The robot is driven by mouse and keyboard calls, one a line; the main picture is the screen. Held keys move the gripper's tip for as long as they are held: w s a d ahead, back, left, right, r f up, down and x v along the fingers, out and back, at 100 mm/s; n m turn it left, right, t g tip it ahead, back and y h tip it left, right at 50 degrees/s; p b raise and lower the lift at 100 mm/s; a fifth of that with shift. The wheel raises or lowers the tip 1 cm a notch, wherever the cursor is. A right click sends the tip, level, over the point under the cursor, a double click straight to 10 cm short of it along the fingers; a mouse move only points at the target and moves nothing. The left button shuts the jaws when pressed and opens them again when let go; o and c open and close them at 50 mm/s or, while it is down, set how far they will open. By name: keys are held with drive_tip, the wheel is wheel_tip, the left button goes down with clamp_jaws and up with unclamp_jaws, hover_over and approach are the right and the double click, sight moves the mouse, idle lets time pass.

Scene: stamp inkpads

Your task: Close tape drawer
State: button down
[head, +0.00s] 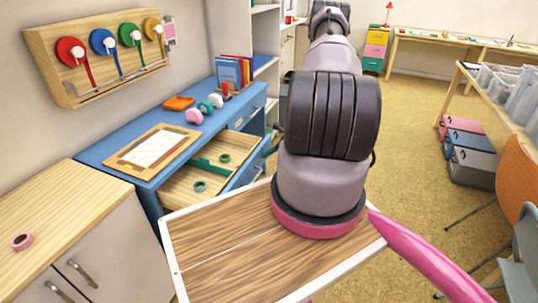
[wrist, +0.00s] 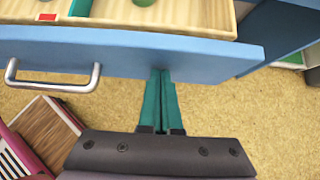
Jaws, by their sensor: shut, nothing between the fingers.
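The tape drawer (head: 177,191) is pulled out of the blue desk (head: 100,151). It has a pale wooden inside with green tape rolls (head: 200,186) and a teal strip (head: 212,168). Its blue front (wrist: 210,58) and metal handle (wrist: 52,85) show in the wrist view. My gripper (wrist: 162,72) has teal fingers pressed together, empty, with the tips at the outer face of the drawer front, right of the handle. I cannot tell whether they touch it. In the head view my arm hides the gripper.
A clipboard (head: 152,147), an orange pad (head: 178,102) and stamps stand on the desk. A wooden cabinet (head: 62,215) adjoins it at the left. Storage boxes (head: 472,160) and chairs stand at the right. Carpet (head: 410,120) is open between.

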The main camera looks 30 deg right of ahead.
hover_over(222, 153)
drive_tip(key=shift+w+a+r, duration=0.1)
drive_tip(key=shift+w, duration=0.05)
idle(0.3)
